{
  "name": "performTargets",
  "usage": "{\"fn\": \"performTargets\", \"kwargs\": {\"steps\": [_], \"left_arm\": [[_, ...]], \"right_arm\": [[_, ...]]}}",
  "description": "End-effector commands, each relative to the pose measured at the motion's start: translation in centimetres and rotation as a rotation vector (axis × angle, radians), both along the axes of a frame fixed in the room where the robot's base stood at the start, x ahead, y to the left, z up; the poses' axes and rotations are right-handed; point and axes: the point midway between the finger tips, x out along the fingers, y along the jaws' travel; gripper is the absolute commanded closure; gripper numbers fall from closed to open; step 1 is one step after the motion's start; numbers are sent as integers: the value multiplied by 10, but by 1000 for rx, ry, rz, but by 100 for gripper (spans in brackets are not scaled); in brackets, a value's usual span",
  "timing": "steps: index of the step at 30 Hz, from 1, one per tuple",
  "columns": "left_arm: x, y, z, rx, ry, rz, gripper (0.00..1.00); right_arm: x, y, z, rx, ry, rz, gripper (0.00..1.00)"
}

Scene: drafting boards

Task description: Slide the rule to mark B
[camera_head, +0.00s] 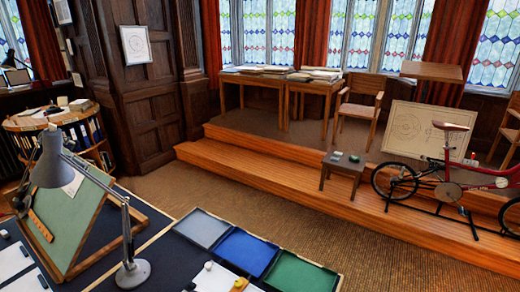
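A drafting board (78,213) with a green surface and wooden frame stands tilted on the dark table at the lower left. A short orange-brown wooden strip (41,225), which may be the rule, lies along the board's lower left edge. A grey desk lamp (135,270) stands in front and its head and arm hide part of the board. I cannot make out mark B or any other mark letter. Neither of my grippers is in view.
Grey (201,228), blue (246,252) and green (300,274) trays sit at the table's right side. White sheets (14,261) lie at the left. Small objects lie near the front edge. A small stool (343,167) and a red bicycle (452,185) stand beyond, by wooden steps.

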Motion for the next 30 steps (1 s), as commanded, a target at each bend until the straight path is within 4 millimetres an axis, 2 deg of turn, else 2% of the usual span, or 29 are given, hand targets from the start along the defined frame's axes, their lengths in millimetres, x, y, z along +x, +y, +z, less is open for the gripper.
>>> {"fn": "performTargets", "kwargs": {"steps": [30], "left_arm": [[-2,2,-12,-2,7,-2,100]], "right_arm": [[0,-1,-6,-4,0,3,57]]}}
